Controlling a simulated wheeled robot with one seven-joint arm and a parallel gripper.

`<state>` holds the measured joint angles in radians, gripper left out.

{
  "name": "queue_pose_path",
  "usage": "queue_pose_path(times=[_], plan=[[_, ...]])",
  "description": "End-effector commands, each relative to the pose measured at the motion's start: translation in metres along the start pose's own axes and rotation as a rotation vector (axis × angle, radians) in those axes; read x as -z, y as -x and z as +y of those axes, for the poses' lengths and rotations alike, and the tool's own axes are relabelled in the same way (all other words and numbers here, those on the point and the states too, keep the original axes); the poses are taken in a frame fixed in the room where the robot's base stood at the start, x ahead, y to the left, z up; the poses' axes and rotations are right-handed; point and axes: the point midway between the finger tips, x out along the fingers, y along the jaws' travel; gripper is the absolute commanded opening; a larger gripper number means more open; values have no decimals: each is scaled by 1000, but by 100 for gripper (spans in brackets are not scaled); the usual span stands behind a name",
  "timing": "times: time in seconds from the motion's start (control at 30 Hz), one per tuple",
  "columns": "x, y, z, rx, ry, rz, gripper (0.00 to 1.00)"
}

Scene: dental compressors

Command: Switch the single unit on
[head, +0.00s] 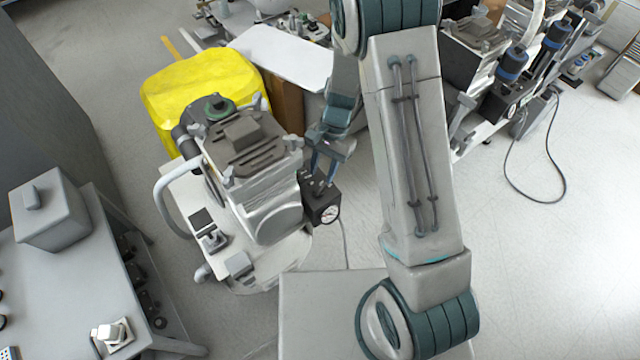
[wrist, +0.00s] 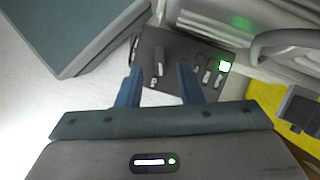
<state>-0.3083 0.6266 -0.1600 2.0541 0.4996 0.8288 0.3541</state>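The single unit (head: 258,185) is a grey compressor on a pale wheeled base, near the middle of the head view. Its dark control box (head: 322,207), with a round gauge, is on its right side. My gripper (head: 322,168) is just above the box. In the wrist view its blue fingers (wrist: 161,78) are apart, with the lever ahead between them. Contact with the lever cannot be told.
A yellow covered object (head: 195,88) stands behind the unit. A grey table (head: 50,285) with a box is at left. More compressors (head: 490,75) stand at the upper right, with a black cable (head: 562,180) on the floor. Open floor lies at the right.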

Motion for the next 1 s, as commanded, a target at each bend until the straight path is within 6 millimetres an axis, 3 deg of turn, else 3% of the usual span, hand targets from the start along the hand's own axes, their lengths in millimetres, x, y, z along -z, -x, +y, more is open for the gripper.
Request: queue_pose_path(times=[0.03,0.23,0.67,0.8,1.0], plan=[[0,-13,1,-3,-1,-3,34],[0,-39,0,-1,0,-1,34],[0,-47,0,-1,2,0,34],[0,-47,0,0,2,0,0],[0,-46,0,12,-27,0,0]])
